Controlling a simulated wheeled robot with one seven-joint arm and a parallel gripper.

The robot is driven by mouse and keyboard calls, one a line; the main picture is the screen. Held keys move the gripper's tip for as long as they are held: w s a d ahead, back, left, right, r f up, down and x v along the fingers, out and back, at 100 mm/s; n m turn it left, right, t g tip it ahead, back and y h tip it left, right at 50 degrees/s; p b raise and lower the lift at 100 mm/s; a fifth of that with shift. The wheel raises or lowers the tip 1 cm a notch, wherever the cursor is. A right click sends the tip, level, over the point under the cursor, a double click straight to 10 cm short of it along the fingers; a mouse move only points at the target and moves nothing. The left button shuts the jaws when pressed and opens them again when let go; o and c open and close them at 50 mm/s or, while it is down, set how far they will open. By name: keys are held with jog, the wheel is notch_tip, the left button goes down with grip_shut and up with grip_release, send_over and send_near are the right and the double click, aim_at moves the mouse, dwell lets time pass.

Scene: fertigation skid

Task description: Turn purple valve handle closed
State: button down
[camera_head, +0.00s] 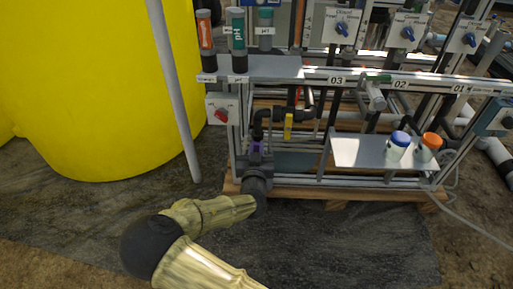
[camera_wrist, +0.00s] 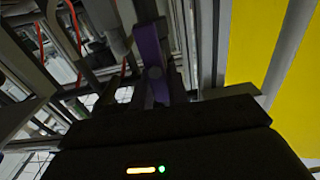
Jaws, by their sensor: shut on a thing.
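The purple valve handle (camera_head: 257,146) is at the lower left of the skid frame in the head view, just beyond the end of my arm. In the wrist view the purple handle (camera_wrist: 152,62) runs up from the gripper's front edge. My gripper (camera_head: 258,165) reaches it from below and is shut on it. In the wrist view my gripper (camera_wrist: 155,92) is dark and hides the handle's lower end. The valve body and the exact angle of the handle are hard to make out.
A yellow valve handle (camera_head: 288,125) sits on dark piping to the right. A red switch (camera_head: 221,115) is above left. A yellow tank (camera_head: 95,90) and a leaning grey pole (camera_head: 174,90) stand left. A shelf (camera_head: 355,152) holds a blue-capped bottle (camera_head: 398,146) and an orange-capped bottle (camera_head: 428,147).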

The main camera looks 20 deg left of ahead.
jog(key=shift+d+m+p, duration=0.3)
jog(key=shift+m+p, duration=0.45)
jog(key=shift+m, duration=0.55)
jog(key=shift+w+d+f+m+b, duration=0.15)
jog(key=shift+f+m+b, duration=0.25)
jog(key=shift+m, duration=2.15)
jog(key=shift+d+f+m+b, duration=0.3)
jog(key=shift+m+b, duration=0.1)
jog(key=shift+m, duration=2.2)
jog(key=shift+w+d+f+m+b, duration=0.15)
jog(key=shift+f+m+b, duration=0.25)
jog(key=shift+m, duration=2.15)
jog(key=shift+s, duration=0.1)
jog(key=c, duration=1.4)
grip_release()
jog(key=shift+o, duration=0.2)
jog(key=shift+r, duration=0.1)
